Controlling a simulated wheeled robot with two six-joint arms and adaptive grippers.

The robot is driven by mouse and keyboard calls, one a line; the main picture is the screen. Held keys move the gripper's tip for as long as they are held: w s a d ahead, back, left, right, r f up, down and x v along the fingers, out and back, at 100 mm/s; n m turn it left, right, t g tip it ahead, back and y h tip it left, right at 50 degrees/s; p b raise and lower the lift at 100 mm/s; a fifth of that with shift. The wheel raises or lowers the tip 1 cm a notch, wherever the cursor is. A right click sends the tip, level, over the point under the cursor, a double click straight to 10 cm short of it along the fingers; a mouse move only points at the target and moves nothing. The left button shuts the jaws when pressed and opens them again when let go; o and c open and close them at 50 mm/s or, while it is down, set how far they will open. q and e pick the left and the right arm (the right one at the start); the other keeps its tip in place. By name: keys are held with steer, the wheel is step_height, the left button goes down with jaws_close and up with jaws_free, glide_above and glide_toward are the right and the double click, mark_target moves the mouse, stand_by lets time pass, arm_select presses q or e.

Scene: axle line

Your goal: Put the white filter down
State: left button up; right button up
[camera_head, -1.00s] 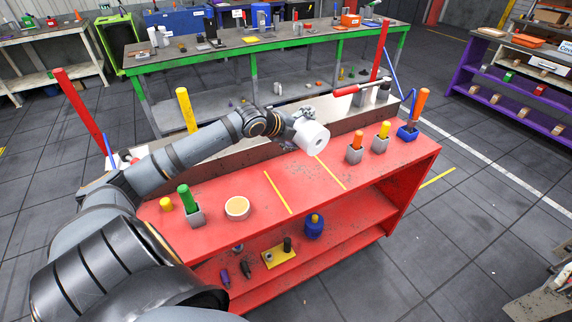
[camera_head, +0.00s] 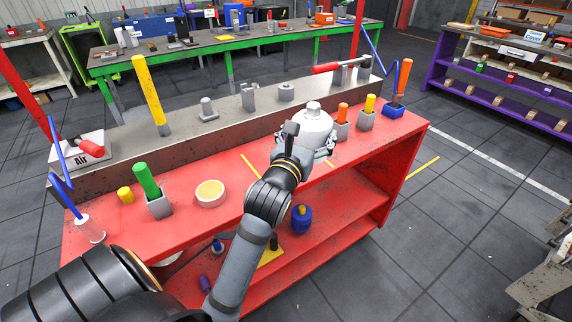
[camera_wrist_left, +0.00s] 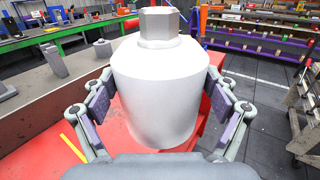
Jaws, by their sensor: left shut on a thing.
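The white filter (camera_head: 312,125) is a white cylinder with a grey hex nut on top. It is upright at the middle right of the red bench (camera_head: 226,160), near the yellow line marks. My left gripper (camera_head: 310,150) is shut on it. In the left wrist view the filter (camera_wrist_left: 158,90) stands between the two finger pads of the gripper (camera_wrist_left: 160,108), with its nut up. Its underside is hidden, so I cannot tell whether it touches the bench top. My right gripper is not in view.
Right of the filter stand an orange-handled tool (camera_head: 342,118) and a yellow-handled tool (camera_head: 368,108) in grey holders. A grey raised ledge (camera_head: 220,113) runs behind. Bench top between is clear.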

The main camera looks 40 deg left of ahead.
arm_select(q)
steer(key=shift+w+a+f, duration=0.15)
steer(key=shift+w+a, duration=0.1)
steer(key=shift+a, duration=0.05)
steer(key=shift+w+a+f, duration=1.1)
steer(key=shift+a+f, duration=0.8)
steer(key=shift+f, duration=0.2)
steer(key=shift+w+a+f, duration=1.15)
steer(key=shift+a+f, duration=0.75)
steer(key=shift+f, duration=0.25)
steer(key=shift+w+a+f, duration=1.1)
steer(key=shift+a+f, duration=0.8)
steer(key=shift+f, duration=0.2)
steer(key=shift+f+b, duration=0.15)
steer(key=shift+b, duration=0.15)
steer(key=o, duration=1.4)
steer(key=shift+c, duration=0.2)
